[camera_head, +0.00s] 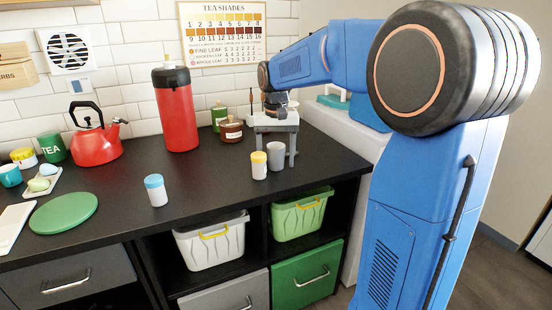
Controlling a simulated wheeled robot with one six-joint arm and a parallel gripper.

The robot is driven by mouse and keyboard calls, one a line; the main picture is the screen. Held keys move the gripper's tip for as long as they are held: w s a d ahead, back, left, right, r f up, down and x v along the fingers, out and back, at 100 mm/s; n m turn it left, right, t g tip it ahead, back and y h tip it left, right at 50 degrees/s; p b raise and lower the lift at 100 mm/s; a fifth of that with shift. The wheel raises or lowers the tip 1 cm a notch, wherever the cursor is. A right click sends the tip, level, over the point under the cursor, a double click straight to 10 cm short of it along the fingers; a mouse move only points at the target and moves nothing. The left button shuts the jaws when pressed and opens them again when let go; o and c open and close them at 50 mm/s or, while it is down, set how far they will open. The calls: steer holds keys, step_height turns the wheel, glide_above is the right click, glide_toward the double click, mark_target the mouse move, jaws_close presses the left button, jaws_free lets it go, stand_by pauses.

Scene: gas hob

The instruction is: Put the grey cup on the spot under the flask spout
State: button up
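The grey cup (276,156) stands upright on the black counter, right beside a white jar with a yellow lid (259,166). My gripper (275,148) points down over the cup. Its fingers are spread wide, with a visible gap between the cup and the right finger. The left finger is partly hidden behind the yellow-lidded jar. The cup appears between or just in front of the fingers; I cannot tell which. The tall red flask (176,115) with a black top stands near the back wall, left of my gripper. I cannot make out a marked spot under its spout.
A brown jar (230,131) and a green bottle (219,113) stand between flask and gripper. A blue-lidded white jar (156,191) stands near the front edge. A red kettle (96,145) and a green round board (64,213) are at left. The counter before the flask is clear.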

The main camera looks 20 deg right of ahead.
step_height(320, 180, up, 12)
steer(key=shift+r, duration=0.15)
stand_by(0.5)
